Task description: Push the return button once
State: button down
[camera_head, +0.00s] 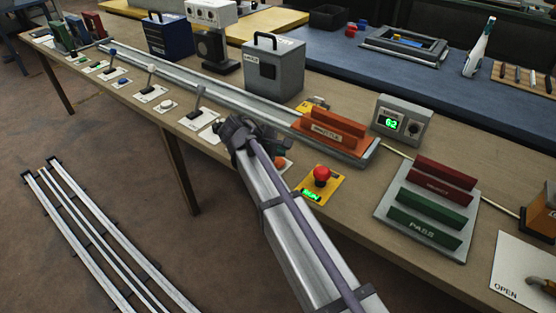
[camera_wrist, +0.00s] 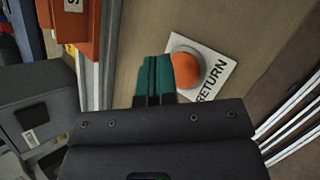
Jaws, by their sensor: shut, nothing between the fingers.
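The return button is an orange dome (camera_wrist: 186,70) on a white plate marked RETURN (camera_wrist: 210,80) in the wrist view. In the head view a small part of the orange dome (camera_head: 280,163) shows beside my arm, which hides most of its plate. My gripper (camera_wrist: 157,62) is shut and empty, its teal fingertips together. In the wrist view the fingertips overlap the left edge of the dome; I cannot tell whether they touch it. In the head view my gripper (camera_head: 240,130) is over the front part of the bench, its fingertips hard to make out.
A red button on a yellow plate (camera_head: 321,176) is right of my arm. Behind my gripper runs a metal rail (camera_head: 230,98) with an orange shuttle (camera_head: 333,130). Lever plates (camera_head: 198,119) line the front edge to the left. A red and green rack (camera_head: 428,210) stands right.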

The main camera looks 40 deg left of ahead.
aim_at(278, 162)
jog(key=shift+r+p, duration=2)
jog(key=shift+r, duration=0.35)
jog(key=shift+f, duration=0.1)
